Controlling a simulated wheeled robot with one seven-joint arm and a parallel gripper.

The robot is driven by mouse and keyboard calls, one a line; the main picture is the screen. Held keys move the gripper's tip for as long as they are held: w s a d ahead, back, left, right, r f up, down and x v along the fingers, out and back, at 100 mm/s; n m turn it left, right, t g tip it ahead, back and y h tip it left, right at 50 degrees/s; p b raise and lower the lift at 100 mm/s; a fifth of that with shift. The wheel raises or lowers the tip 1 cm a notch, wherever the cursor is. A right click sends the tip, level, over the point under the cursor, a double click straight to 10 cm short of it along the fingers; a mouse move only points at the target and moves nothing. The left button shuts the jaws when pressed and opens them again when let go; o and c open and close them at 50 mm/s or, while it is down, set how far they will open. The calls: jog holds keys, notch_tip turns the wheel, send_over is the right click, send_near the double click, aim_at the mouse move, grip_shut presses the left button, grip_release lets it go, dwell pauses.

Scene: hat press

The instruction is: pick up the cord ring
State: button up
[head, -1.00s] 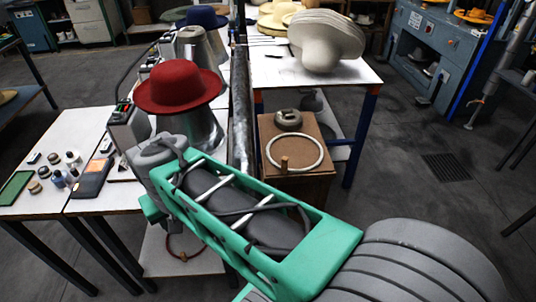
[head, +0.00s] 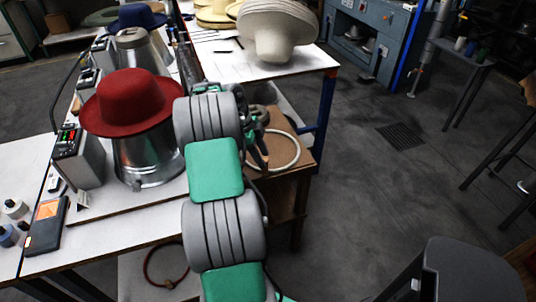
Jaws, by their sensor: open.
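A thin dark red cord loop (head: 166,266) with a small knot or bead at its lower edge lies on the pale lower shelf under the left table. A thicker white ring (head: 285,150) lies on the brown cabinet top. I cannot tell for certain which is the cord ring; the red loop looks most like cord. My gripper (head: 256,140) is open, beyond my grey and green arm, close to the left side of the white ring. The arm hides part of the white ring, and I cannot tell whether the gripper touches it.
A red hat (head: 128,100) sits on a metal form (head: 147,158) left of my arm. A control box (head: 82,155) and a handheld device (head: 46,225) are further left. White hats (head: 277,30) stand on the back table (head: 300,68). The floor at right is clear around a drain grate (head: 401,136).

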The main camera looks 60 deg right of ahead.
aim_at(265, 171)
jog(key=x, duration=0.2)
jog(key=shift+s+f, duration=0.2)
jog(key=shift+f, duration=0.1)
jog(key=shift+c, duration=0.4)
grip_shut()
dwell(0.7)
